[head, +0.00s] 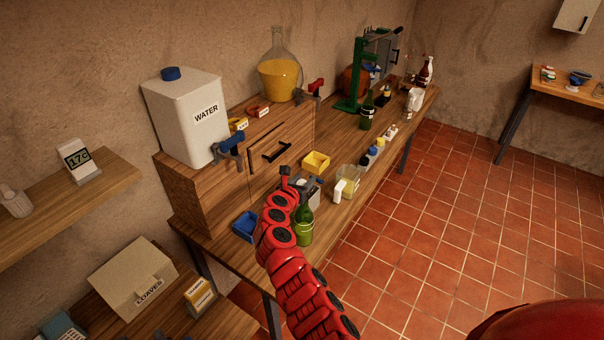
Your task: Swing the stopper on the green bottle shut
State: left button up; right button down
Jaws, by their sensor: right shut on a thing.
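A green bottle (305,230) with a lighter green lower part stands upright on the workbench (345,205), near its front edge. My right arm reaches up from the bottom of the head view, just left of the bottle and partly in front of it. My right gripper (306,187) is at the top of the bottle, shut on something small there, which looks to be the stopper. The stopper itself and the bottle's mouth are hidden by the gripper, so the stopper's angle cannot be told. My left gripper is not in view.
A blue bin (245,226) is left of the arm, and a yellow bin (316,162) and a jug (347,183) lie beyond. A water canister (187,115) stands on the drawer unit (270,155). Another green bottle (367,117) stands farther along. Open floor lies right.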

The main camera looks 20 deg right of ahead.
jog(key=shift+w+d+f+m+g+y, duration=0.15)
jog(key=shift+w+d+f+g+y, duration=0.1)
jog(key=shift+g+y, duration=0.4)
jog(key=shift+w+d+f+m+g+y, duration=0.15)
jog(key=shift+d+g+y, duration=0.1)
jog(key=shift+g+y, duration=0.4)
jog(key=shift+c, duration=2.3)
grip_release()
jog(key=shift+r, duration=0.1)
